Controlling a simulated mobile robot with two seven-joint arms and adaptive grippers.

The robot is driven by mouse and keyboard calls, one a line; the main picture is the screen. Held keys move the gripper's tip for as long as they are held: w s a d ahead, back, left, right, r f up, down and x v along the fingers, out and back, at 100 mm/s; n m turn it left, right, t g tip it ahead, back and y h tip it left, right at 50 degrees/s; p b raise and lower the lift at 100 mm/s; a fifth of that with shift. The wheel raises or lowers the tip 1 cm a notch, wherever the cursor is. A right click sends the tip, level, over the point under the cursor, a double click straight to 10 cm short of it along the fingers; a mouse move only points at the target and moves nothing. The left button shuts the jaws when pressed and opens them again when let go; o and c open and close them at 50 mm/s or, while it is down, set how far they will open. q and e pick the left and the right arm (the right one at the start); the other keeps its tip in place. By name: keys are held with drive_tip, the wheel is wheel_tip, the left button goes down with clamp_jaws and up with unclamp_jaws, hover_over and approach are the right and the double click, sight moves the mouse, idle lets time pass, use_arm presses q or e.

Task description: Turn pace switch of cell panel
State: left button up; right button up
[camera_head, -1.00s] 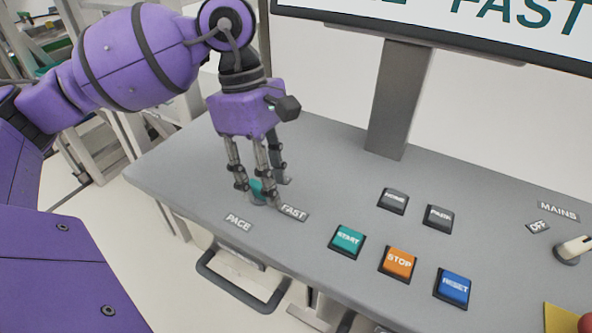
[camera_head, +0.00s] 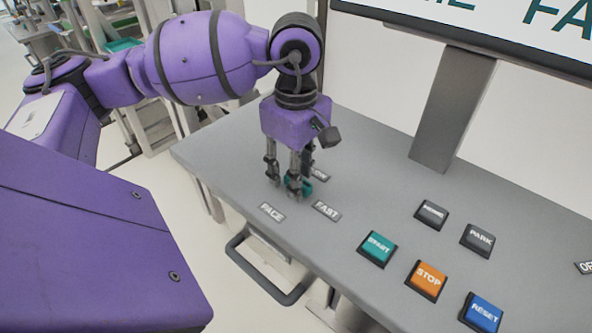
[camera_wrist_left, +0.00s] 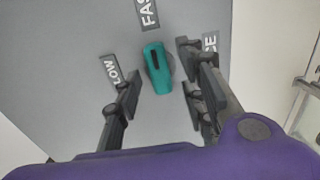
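The pace switch is a teal knob (camera_head: 305,184) on the grey panel, partly hidden behind my left gripper's fingers in the head view. In the left wrist view the knob (camera_wrist_left: 157,68) shows whole, with a dark mark on its end towards the FAST label (camera_wrist_left: 148,12). My left gripper (camera_head: 286,186) points down over it. In the left wrist view the fingers (camera_wrist_left: 160,80) are open, one side left and two right of the knob, with gaps on both sides. The PACE label (camera_head: 271,212) is in front. My right gripper is not in view.
Right of the switch are the START (camera_head: 378,248), STOP (camera_head: 427,280) and RESET (camera_head: 483,312) buttons, with two dark buttons behind, one marked PARK (camera_head: 480,238). A screen on a post (camera_head: 452,110) stands at the back.

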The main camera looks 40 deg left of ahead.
use_arm(q)
drive_tip(key=shift+c, duration=0.4)
clamp_jaws()
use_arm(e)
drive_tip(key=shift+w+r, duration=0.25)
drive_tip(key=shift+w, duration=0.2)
